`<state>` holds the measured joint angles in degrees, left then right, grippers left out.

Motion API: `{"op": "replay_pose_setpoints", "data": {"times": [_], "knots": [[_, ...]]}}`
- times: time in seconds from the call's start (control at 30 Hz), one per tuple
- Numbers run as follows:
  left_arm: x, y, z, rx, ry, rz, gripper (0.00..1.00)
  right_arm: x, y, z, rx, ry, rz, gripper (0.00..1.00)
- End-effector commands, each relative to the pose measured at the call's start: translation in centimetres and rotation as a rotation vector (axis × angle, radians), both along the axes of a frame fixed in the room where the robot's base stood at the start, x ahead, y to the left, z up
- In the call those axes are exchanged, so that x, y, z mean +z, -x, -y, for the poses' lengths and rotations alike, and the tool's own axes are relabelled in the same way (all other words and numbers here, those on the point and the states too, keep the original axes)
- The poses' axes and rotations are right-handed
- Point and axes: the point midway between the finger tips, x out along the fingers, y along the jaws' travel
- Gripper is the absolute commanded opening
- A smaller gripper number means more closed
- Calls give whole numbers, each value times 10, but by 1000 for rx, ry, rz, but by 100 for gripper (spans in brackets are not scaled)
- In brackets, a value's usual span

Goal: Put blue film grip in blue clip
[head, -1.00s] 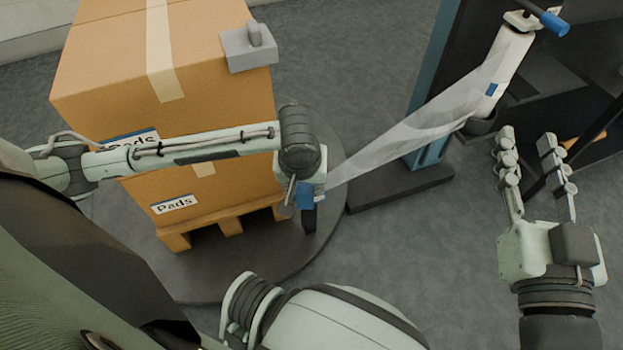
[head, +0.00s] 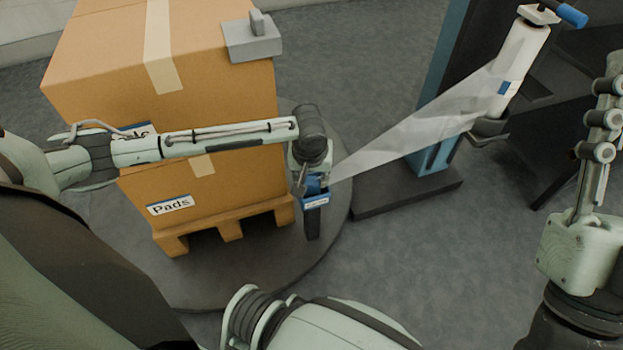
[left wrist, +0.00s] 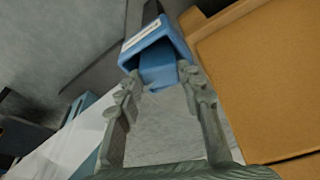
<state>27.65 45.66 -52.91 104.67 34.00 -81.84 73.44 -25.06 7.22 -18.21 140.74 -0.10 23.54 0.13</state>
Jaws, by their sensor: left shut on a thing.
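The blue clip (head: 316,202), with a white label, sits atop a short dark post beside the pallet. It also shows in the left wrist view (left wrist: 150,47) as an open-fronted blue holder. My left gripper (head: 307,182) is shut on the blue film grip (left wrist: 160,73), which is at the clip's opening; I cannot tell whether it is seated inside. Clear film (head: 415,128) stretches from the grip to the upright white roll (head: 516,62). My right gripper (head: 602,118) is empty at the right edge, seen side-on, so its opening is unclear.
A taped carton (head: 170,100) stands on a wooden pallet (head: 230,222) on a round grey turntable (head: 255,275). A grey block (head: 251,42) is on the carton's top corner. The wrapper's dark base (head: 405,190) is on the floor, with clear floor in front.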

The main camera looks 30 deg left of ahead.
Motion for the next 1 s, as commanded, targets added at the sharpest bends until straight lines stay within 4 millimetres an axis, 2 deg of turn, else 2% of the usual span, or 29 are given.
{"op": "replay_pose_setpoints", "data": {"times": [0.27, 0.3, 0.47, 0.8, 0.87, 1.0], "knots": [[-1, 0, 0, 1, 1, -1, 9, 0, -2, -1, 1, 5, -17, 36], [-2, 0, 0, 1, 0, 0, 39, -1, -3, -1, 1, 7, -22, 36], [-2, 0, 0, 1, 0, 0, 58, -1, -2, -1, 1, 6, -20, 36], [1, -1, 0, 0, -1, 2, 58, -3, -1, -1, 1, 5, -15, 36], [9, 1, 1, 0, 0, 1, 58, 1, -2, -1, 1, 6, -18, 36], [34, 7, 4, -1, 1, 2, 58, -8, -13, -8, 11, 41, -132, 36]]}}
